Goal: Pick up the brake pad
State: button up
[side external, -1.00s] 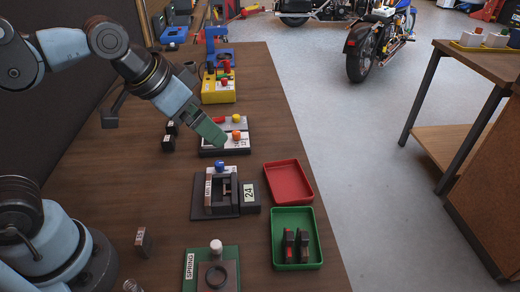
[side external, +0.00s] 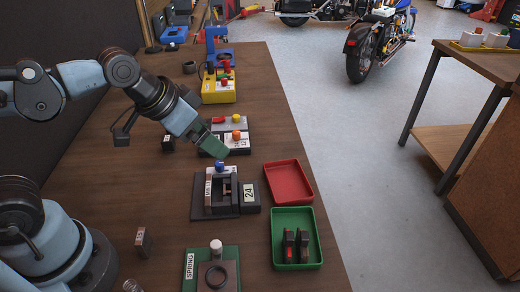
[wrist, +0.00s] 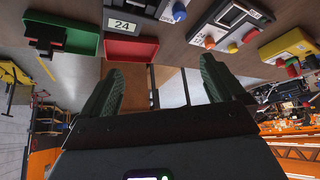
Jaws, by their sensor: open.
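Two dark blocks with reddish faces, which look like brake pads (side external: 289,248), stand side by side in the green tray (side external: 318,222). A similar small labelled block (side external: 144,240) stands alone on the table at the left. Another brownish piece (side external: 208,192) sits at the left side of the gauge fixture marked 24 (side external: 228,210). I cannot tell which one the task means. My gripper (side external: 217,152) is in the air just beyond the gauge fixture, pointing down and right. In the wrist view its green fingers (wrist: 156,90) are wide apart with nothing between them.
A red tray (side external: 289,181) is beside the fixture, at the table's right edge. A fixture with an orange knob (side external: 236,135) is behind my gripper, and a yellow box (side external: 218,92) farther back. A spring fixture (side external: 232,255) is in front.

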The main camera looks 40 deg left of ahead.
jog(key=d+m+g+h, duration=0.15)
jog(key=d+m, duration=0.25)
jog(key=d, duration=0.5)
jog(key=m+g, duration=0.2)
jog(key=m, duration=0.2)
send_near(304, 235)
jog(key=shift+h, duration=0.45)
jog(key=shift+a+x, duration=0.2)
jog(key=shift+x, duration=2.4)
jog(key=shift+a+x, duration=0.2)
jog(key=shift+x, duration=2.4)
jog(key=shift+f, duration=0.1)
jog(key=c, duration=1.2)
